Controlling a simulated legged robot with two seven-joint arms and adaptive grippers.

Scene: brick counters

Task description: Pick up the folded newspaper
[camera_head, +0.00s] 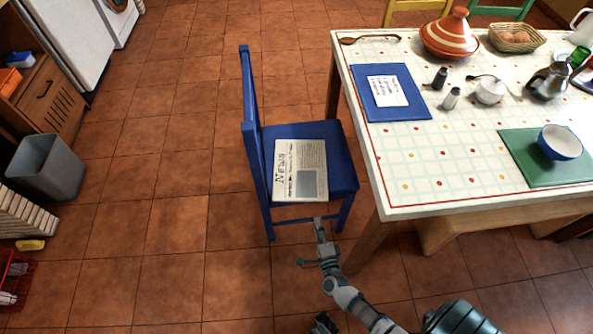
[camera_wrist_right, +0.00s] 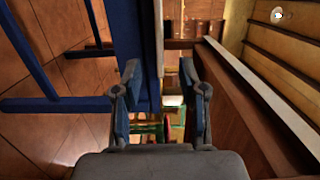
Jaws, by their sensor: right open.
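The folded newspaper (camera_head: 300,170) lies flat on the seat of the blue chair (camera_head: 335,150). Its headline runs along its left side and a grey picture block shows near its front edge. My right gripper (camera_head: 317,232) is just in front of the seat, apart from the newspaper and on its near side. In the right wrist view my right gripper (camera_wrist_right: 162,92) is open, its two fingers spread with nothing held between them. Blue chair parts (camera_wrist_right: 128,28) show beyond the fingers. I cannot make out the newspaper's print there. My left gripper is not identifiable.
The dining table (camera_head: 450,203) stands close on the right, with a blue placemat (camera_head: 371,108), a tagine (camera_head: 462,38) and a bowl (camera_head: 560,143). The chair back (camera_head: 251,125) rises left of the newspaper. A grey bin (camera_head: 48,168) stands far left. The tiled floor between is clear.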

